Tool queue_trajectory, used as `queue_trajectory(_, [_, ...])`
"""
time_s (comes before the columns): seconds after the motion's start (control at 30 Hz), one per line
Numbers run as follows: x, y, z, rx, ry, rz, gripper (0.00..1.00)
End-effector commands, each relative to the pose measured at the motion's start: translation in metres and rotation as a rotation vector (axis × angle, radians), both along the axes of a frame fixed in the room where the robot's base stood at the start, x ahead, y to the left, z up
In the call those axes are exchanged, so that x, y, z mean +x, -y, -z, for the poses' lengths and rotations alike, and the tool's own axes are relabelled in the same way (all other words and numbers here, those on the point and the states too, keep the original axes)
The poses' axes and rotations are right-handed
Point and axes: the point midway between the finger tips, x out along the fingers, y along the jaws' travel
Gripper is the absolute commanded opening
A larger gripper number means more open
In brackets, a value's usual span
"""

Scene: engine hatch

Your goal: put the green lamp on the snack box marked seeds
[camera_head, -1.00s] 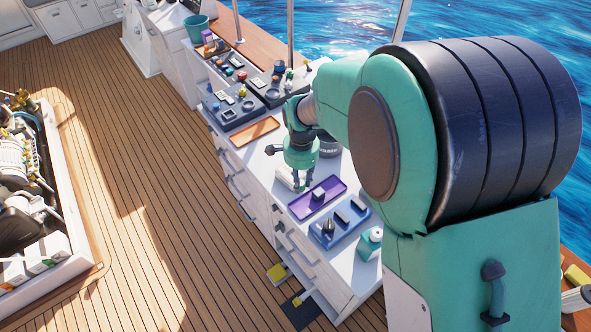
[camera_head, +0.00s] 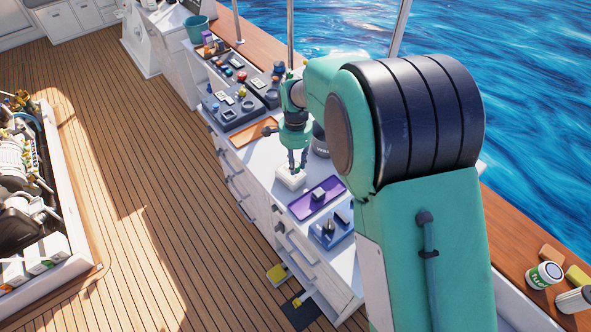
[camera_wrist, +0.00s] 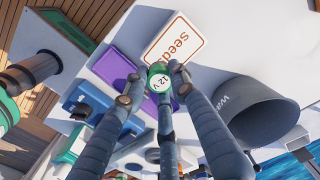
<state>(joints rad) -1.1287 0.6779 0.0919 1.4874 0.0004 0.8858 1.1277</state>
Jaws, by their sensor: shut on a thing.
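The green lamp (camera_wrist: 158,77), with a white face marked "12 V", is held between the fingertips of my gripper (camera_wrist: 156,83) in the wrist view. The snack box marked seeds (camera_wrist: 173,40) is white with orange lettering and lies flat on the worktop just beyond the lamp in that view. In the head view the box (camera_head: 288,181) is white and small, and my gripper (camera_head: 297,170) points down over it. I cannot tell whether the lamp touches the box.
A purple tray (camera_head: 303,209) with a grey block and a blue tray (camera_head: 323,236) lie nearer on the white worktop. A dark grey bin (camera_wrist: 262,112) stands close beside my gripper. An orange tray (camera_head: 243,136) and dark panels lie farther back.

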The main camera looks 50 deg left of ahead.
Motion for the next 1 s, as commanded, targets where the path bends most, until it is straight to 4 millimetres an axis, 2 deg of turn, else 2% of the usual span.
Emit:
queue_trajectory(0.17, [0.0, 0.0, 0.007, -0.001, 0.0, 0.0, 0.04])
queue_trajectory(0.43, [0.0, 0.0, 0.033, 0.0, 0.0, 0.0, 0.04])
queue_trajectory(0.9, [0.0, 0.0, 0.038, 0.0, 0.0, 0.0, 0.04])
queue_trajectory(0.93, [0.0, 0.0, 0.038, 0.0, 0.0, 0.0, 0.28])
queue_trajectory(1.0, [0.0, 0.0, 0.038, 0.0, 0.0, 0.0, 0.42])
